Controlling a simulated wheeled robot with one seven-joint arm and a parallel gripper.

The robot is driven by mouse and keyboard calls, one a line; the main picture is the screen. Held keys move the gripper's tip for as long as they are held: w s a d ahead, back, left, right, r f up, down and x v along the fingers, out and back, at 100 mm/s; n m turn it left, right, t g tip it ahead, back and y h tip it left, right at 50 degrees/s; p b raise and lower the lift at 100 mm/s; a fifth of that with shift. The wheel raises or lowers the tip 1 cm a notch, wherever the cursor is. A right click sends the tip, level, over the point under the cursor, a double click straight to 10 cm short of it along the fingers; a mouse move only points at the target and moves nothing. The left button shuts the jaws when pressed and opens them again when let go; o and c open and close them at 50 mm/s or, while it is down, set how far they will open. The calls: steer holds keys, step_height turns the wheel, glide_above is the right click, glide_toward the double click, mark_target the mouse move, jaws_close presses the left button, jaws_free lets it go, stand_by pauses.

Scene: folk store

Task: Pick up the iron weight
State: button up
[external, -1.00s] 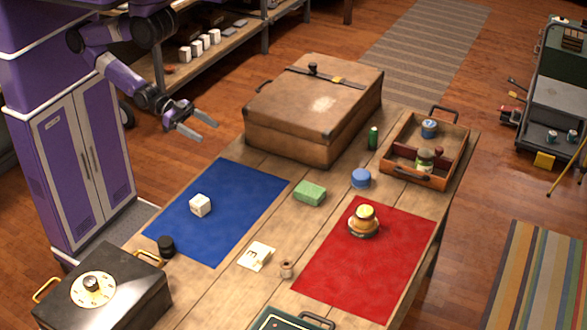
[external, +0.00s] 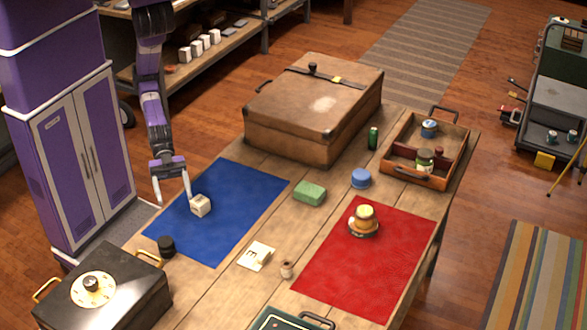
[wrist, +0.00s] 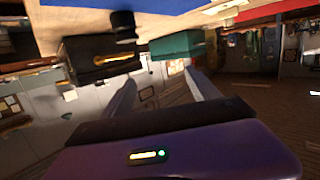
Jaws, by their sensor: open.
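A small black knobbed cylinder, which looks like the iron weight (external: 166,247), stands upright at the near left corner of the blue mat (external: 228,225). It also shows as a dark shape near the top of the wrist view (wrist: 123,26). My gripper (external: 174,200) is open and empty, its fingers pointing down near the left edge of the blue mat. In the external view it is above the weight in the picture and apart from it. In the wrist view the gripper's two fingers (wrist: 160,80) are spread with nothing between them.
A pale cube (external: 201,206) is close to the right fingertip. A black case with a dial (external: 120,300) stands near the weight. A green block (external: 310,193), a paper card (external: 256,257), a red mat (external: 340,275) and a brown suitcase (external: 290,135) are further right.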

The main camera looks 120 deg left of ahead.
mark_target(166, 241)
steer(key=d+f, duration=0.1)
steer(key=d+f+m+g, duration=0.1)
steer(key=d, duration=0.1)
steer(key=s+d+f+g, duration=0.1)
steer(key=d+f, duration=0.1)
steer(key=shift+s+d+m, duration=0.1)
steer(key=shift+d+m, duration=0.15)
steer(key=shift+m, duration=0.05)
steer(key=f, duration=0.1)
steer(key=f+g, duration=0.1)
steer(key=shift+s+a+f, duration=0.2)
steer(key=shift+s+f, duration=0.1)
steer(key=shift+f, duration=0.05)
steer(key=shift+p+x, duration=0.7)
steer(key=shift+x, duration=3)
steer(key=shift+w+a+f, duration=0.1)
steer(key=shift+w+a, duration=0.05)
steer(key=shift+a, duration=0.05)
jaws_close()
